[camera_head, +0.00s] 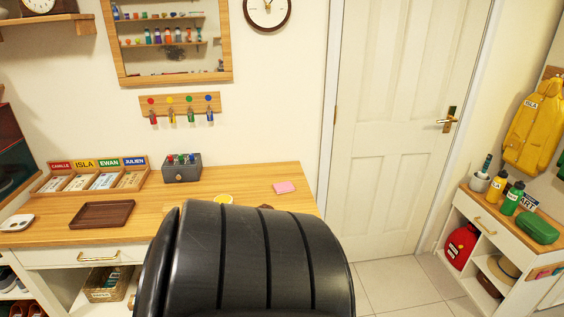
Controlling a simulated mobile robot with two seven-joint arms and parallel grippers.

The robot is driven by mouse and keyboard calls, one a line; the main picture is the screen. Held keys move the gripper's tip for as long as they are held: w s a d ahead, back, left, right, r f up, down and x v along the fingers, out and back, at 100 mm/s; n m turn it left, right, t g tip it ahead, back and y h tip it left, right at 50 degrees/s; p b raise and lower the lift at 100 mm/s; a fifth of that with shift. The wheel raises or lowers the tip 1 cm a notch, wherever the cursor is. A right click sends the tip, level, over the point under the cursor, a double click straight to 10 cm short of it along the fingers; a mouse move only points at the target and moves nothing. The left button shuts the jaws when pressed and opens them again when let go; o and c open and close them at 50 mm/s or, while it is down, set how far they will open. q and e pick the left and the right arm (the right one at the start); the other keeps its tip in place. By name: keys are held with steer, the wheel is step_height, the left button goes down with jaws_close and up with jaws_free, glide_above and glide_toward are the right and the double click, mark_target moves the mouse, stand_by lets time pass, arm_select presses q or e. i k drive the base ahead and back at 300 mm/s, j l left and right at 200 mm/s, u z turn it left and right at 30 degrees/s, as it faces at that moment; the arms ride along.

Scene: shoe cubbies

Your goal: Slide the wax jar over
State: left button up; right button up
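That part hides the front middle of the counter. A small dark brown thing beside it, behind the black part, is also mostly hidden. I see neither gripper's fingers in this view.
A brown tray (102,214), a name-labelled card rack (95,178) and a grey box (181,167) with small coloured things on it stand on the counter. A pink pad (284,187) lies at right. A closed door (405,120) and a low cubby (500,236) are further right.

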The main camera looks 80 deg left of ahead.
mark_target(226, 199)
steer(key=u, duration=1.5)
steer(key=k+u, duration=0.15)
steer(key=u, duration=0.3)
steer(key=k+j+u, duration=0.1)
steer(key=u, duration=0.4)
steer(key=k+j+u, duration=0.15)
steer(key=u, duration=0.3)
